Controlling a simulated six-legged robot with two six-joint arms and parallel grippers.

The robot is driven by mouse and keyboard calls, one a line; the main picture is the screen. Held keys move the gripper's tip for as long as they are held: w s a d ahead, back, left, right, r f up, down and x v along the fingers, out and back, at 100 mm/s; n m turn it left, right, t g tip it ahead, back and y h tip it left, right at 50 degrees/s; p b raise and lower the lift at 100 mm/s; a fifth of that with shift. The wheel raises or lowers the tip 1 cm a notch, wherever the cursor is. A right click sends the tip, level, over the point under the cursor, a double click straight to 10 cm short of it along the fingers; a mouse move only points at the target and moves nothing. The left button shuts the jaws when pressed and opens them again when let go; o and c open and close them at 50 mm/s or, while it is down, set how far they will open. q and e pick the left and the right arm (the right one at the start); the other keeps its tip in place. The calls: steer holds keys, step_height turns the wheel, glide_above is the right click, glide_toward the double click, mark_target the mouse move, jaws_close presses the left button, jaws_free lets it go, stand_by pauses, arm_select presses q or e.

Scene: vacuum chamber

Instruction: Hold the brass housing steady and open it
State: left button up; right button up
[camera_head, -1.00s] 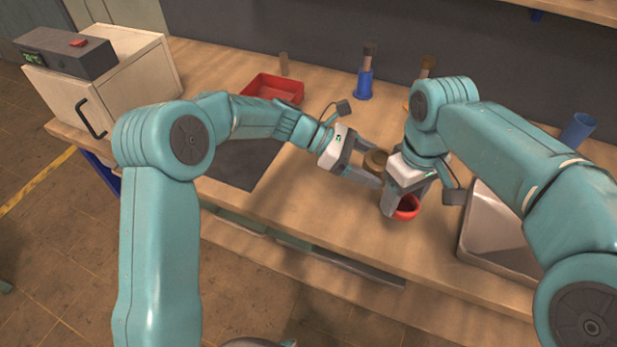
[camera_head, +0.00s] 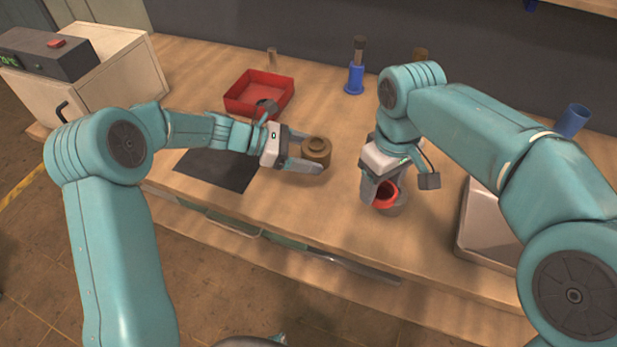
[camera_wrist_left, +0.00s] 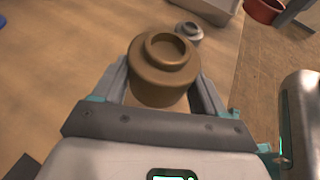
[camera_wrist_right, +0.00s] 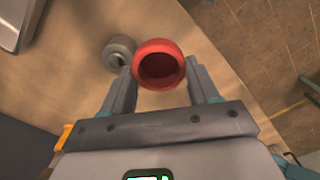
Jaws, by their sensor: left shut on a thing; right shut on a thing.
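The brass housing (camera_head: 316,149) is a brown cylinder with a narrower ringed neck on top. My left gripper (camera_head: 308,157) is shut on its sides. In the left wrist view, the housing (camera_wrist_left: 163,70) sits between both fingers, its neck showing a shallow round recess. My right gripper (camera_head: 378,192) is shut on a red cup-like piece (camera_head: 385,196), to the right of the housing and apart from it. In the right wrist view, the hollow red piece (camera_wrist_right: 158,65) is between the fingertips. A small grey round part (camera_wrist_right: 118,52) lies beside it on the bench.
A red tray (camera_head: 259,92) stands behind my left gripper, and a dark mat (camera_head: 217,168) lies left of it. A blue-based tool (camera_head: 355,78) stands at the back. A metal tray (camera_head: 488,225) and blue cup (camera_head: 572,120) are at the right. Bench between the grippers is clear.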

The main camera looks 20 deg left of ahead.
arm_select(q)
glide_above(309, 185)
step_height(309, 185, down, 5)
steer(key=shift+w+r, duration=0.1)
step_height(309, 185, down, 4)
steer(key=shift+r, duration=0.25)
steer(key=shift+a+f, duration=0.1)
steer(key=shift+f, duration=0.2)
steer(key=shift+f, duration=0.15)
steer(key=o, duration=1.8)
